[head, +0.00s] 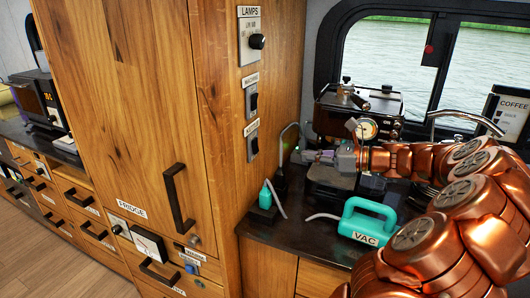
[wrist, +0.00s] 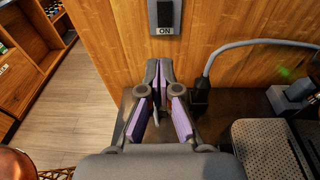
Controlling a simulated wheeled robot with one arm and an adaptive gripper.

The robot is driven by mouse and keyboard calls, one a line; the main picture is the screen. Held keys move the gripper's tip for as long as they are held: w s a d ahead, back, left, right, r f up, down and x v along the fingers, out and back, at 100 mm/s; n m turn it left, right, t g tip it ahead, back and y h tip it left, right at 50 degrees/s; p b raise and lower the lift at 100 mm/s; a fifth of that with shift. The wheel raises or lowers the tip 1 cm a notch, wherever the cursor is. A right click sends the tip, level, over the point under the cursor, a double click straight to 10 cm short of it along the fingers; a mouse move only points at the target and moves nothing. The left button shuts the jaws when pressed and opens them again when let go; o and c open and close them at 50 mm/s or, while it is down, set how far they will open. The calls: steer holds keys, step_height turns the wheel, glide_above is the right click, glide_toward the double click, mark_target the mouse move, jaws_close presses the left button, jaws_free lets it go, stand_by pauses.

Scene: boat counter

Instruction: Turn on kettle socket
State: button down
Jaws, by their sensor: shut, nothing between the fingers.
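On the side wall of the wooden cabinet in the head view is a lower dark switch (head: 254,146) with a small label above it, too small to read surely. A switch labelled MACHINE (head: 252,103) sits higher. In the wrist view a dark switch (wrist: 165,14) on a grey plate has ON printed at its lower edge; I cannot tell for sure which switch this is. My gripper (head: 303,156) is shut and empty, right of the cabinet wall in the head view. In the wrist view its fingertips (wrist: 162,68) lie just below the ON plate in the picture.
A LAMPS knob (head: 257,42) is at the top of the wall. A teal VAC (head: 368,222) and a teal plug (head: 265,198) sit on the dark counter. A coffee machine (head: 358,110) stands by the window. A grey cable (wrist: 240,45) runs right of my fingers.

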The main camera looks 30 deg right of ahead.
mark_target(257, 151)
steer(key=shift+s+d+f+t, duration=0.15)
steer(key=shift+s+d+t, duration=0.05)
steer(key=shift+d+t, duration=0.15)
steer(key=p+x, duration=0.3)
steer(key=x, duration=1)
steer(key=shift+w+a+f+p, duration=0.1)
steer(key=shift+w+a+p, duration=0.05)
steer(key=shift+w+p, duration=0.2)
steer(key=shift+w, duration=0.1)
steer(key=shift+w+a+f, duration=0.1)
steer(key=shift+w+a+f+t+b, duration=0.1)
steer(key=shift+w+t+b, duration=0.05)
steer(key=shift+t+b, duration=0.25)
